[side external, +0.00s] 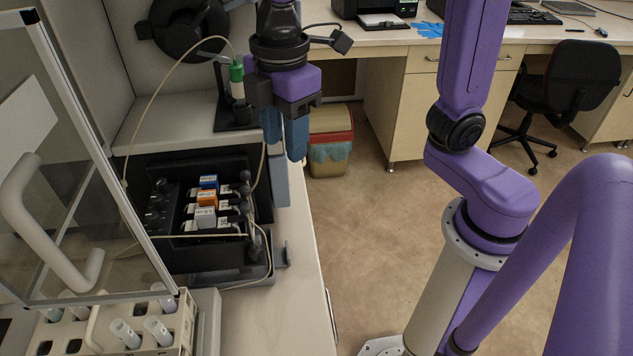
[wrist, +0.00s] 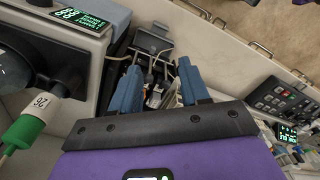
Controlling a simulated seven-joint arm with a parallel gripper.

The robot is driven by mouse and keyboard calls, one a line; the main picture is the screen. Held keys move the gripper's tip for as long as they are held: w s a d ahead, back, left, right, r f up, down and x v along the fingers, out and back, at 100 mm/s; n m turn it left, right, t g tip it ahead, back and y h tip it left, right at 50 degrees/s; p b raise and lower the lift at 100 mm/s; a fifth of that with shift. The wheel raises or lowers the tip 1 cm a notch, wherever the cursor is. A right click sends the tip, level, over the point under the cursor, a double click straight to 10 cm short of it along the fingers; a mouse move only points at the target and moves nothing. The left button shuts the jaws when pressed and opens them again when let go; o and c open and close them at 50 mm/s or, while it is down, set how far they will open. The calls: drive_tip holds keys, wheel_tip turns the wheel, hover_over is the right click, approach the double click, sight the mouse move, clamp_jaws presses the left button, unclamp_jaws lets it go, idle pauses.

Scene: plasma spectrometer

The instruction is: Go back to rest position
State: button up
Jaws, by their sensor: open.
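My gripper (side external: 285,142) hangs in the upper middle of the side view, with its two blue fingers pointing down. It is above the right edge of the bench, right of the green-capped vial. In the wrist view the fingers (wrist: 160,88) stand apart with no object clearly held between them. The black instrument (side external: 160,220) with blue, orange and white labelled blocks sits on the bench below and left of the gripper. The green-capped vial (side external: 237,80) is in a dark stand, with thin tubing running from it. It also shows at the left of the wrist view (wrist: 28,128).
A framed glass door (side external: 85,130) with a pale handle (side external: 35,225) stands at the left. A rack (side external: 180,325) with capped tubes is at the lower left. A bin (side external: 330,140) stands on the floor behind the gripper. Open floor lies between the bench and my arm.

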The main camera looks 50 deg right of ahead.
drive_tip(key=s+d+f+m, duration=0.3)
drive_tip(key=s+d+f, duration=0.6)
drive_tip(key=s+d, duration=0.4)
drive_tip(key=shift+d, duration=0.5)
idle(0.9)
